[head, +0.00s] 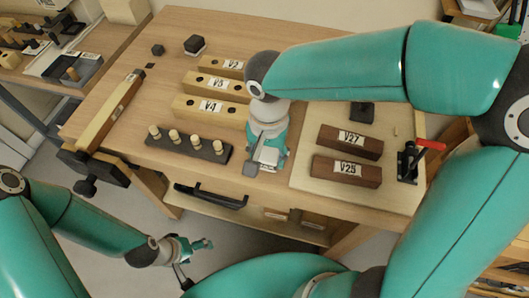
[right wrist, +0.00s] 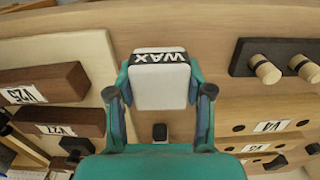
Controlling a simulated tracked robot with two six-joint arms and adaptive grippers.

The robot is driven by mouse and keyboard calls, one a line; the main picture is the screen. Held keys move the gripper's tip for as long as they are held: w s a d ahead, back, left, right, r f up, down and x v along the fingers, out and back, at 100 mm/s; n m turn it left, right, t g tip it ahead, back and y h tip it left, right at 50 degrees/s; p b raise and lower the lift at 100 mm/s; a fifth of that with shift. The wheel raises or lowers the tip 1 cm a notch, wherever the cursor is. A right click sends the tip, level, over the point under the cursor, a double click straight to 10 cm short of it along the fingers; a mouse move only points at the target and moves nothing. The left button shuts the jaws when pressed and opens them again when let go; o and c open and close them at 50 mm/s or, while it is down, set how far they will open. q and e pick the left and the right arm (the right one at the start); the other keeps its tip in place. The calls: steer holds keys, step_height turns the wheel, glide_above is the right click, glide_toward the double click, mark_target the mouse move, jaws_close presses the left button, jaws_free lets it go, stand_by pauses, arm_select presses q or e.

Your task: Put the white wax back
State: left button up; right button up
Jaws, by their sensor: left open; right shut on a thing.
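The white wax block (right wrist: 160,88) carries a black band marked WAX and sits between the fingers of my right gripper (right wrist: 163,100) in the right wrist view. In the head view my right gripper (head: 266,160) is shut on it over the front of the bench, between the dark peg rack and the pale board. The arm and fingers hide most of the block there, and I cannot tell whether it touches the bench top. My left gripper (head: 193,247) is open and empty, low in front of the bench.
Wooden blocks marked V4 (head: 211,109) and V3 (head: 215,85) lie left of my right arm. A rack with several pegs (head: 189,145) is near the front edge. Dark blocks V27 (head: 348,141) and V25 (head: 346,171) and a red-handled clamp (head: 411,160) are on the right board. A black handle (head: 210,195) shows below the edge.

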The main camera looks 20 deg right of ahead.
steer(key=shift+f+b, duration=1.4)
steer(key=shift+f, duration=0.15)
stand_by(1.8)
steer(key=o, duration=1.2)
steer(key=shift+o, duration=0.7)
steer(key=shift+r, duration=0.15)
steer(key=shift+s+r+p, duration=0.1)
steer(key=shift+r+p, duration=2.7)
steer(key=shift+r, duration=0.65)
